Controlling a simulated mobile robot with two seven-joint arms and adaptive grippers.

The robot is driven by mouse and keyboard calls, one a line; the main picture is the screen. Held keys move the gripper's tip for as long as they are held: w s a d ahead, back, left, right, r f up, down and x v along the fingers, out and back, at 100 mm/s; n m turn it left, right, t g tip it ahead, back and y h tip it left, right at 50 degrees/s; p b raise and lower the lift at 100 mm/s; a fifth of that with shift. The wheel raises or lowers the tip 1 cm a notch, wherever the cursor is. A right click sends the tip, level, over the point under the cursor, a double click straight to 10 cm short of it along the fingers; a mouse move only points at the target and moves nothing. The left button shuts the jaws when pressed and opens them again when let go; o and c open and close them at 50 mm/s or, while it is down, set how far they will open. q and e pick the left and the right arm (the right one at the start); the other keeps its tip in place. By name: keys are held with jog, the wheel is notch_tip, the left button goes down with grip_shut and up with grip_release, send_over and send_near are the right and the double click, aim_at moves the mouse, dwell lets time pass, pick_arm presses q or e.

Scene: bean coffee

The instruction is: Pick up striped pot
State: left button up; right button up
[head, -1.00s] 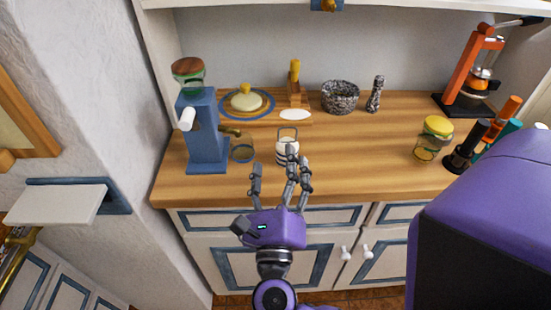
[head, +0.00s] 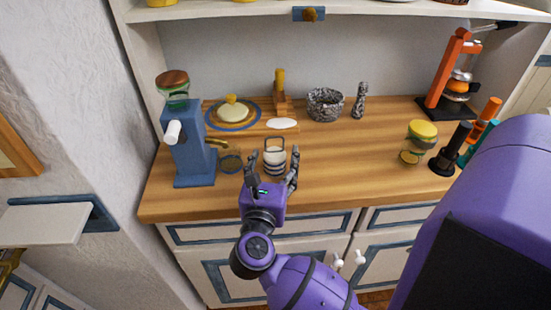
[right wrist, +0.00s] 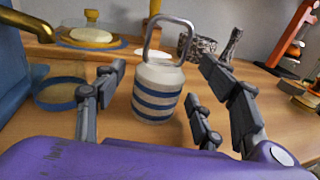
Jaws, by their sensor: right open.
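The striped pot (head: 275,158) is a small cream pot with dark blue bands and a grey loop handle on top. It stands upright on the wooden counter, and it also shows in the right wrist view (right wrist: 158,92). My right gripper (head: 272,172) is open just in front of the pot. In the right wrist view its fingers (right wrist: 160,105) spread to the left and right of the pot, with no clear contact. The pot's lower part is partly hidden by the gripper in the head view. My left gripper is not in view.
A blue grinder (head: 188,140) stands left of the pot, with a small glass dish (head: 230,161) between them. Behind are a yellow-knobbed butter dish (head: 232,112), a speckled bowl (head: 325,105) and a pepper mill (head: 359,101).

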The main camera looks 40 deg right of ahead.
jog(key=c, duration=1.4)
jog(key=shift+o, duration=0.2)
